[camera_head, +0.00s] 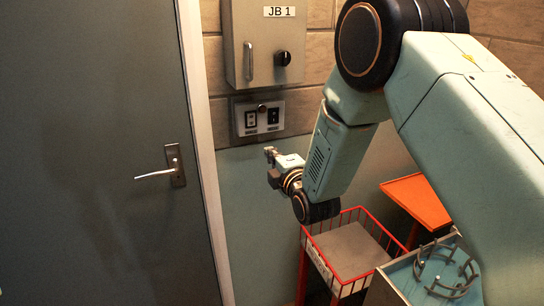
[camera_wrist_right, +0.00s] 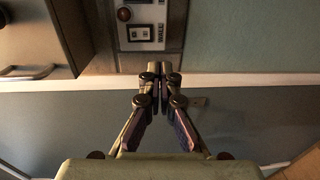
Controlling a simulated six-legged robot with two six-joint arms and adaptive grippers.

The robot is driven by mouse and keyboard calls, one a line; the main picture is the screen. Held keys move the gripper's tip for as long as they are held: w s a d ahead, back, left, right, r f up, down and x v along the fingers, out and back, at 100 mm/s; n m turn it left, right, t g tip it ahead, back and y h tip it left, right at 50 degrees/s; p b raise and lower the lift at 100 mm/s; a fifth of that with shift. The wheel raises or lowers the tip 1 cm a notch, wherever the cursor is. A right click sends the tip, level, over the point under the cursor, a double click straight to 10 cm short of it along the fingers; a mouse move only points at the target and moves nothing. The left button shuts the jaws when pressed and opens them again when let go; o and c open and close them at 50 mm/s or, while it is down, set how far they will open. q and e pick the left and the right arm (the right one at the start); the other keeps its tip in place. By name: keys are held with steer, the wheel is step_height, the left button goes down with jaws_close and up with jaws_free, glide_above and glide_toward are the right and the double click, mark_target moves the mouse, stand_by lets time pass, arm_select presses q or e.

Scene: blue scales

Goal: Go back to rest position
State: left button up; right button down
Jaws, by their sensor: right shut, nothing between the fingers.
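My right gripper (camera_head: 270,153) is small in the head view, at the end of my arm that comes in from the right. It is in front of the wall, just below a switch panel (camera_head: 262,115). In the right wrist view my right gripper (camera_wrist_right: 160,70) has its fingertips together, with nothing between them. The switch panel (camera_wrist_right: 141,25) shows at the top of that view, beyond the fingertips and apart from them in the picture. My left gripper is in neither view.
A grey box labelled JB 1 (camera_head: 263,45) hangs above the panel. A grey door (camera_head: 100,90) with a lever handle (camera_head: 160,174) is at left. A red wire basket (camera_head: 309,247), an orange surface (camera_head: 418,200) and a blue tray with a metal ring rack (camera_head: 445,270) stand below my right arm.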

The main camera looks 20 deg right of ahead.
steer(key=shift+w+f, duration=0.1)
steer(key=shift+w, duration=0.05)
steer(key=s+f+m+g+b, duration=0.2)
steer(key=s+f+m+g, duration=0.2)
steer(key=s+f+m, duration=0.45)
steer(key=s+f+m+g+b, duration=0.1)
steer(key=s+f+m+g, duration=0.4)
steer(key=s+f, duration=0.65)
steer(key=s+f+m+g+b, duration=0.2)
steer(key=s+f+g+b, duration=0.2)
steer(key=s+f, duration=0.6)
steer(key=s+f+m+g+h+b, duration=0.1)
steer(key=s+f+m+g+b, duration=0.2)
steer(key=s+f, duration=0.8)
steer(key=s+g+b, duration=0.1)
steer(key=s+b, duration=0.1)
steer(key=s, duration=0.5)
steer(key=shift+d, duration=0.35)
steer(key=shift+m, duration=0.25)
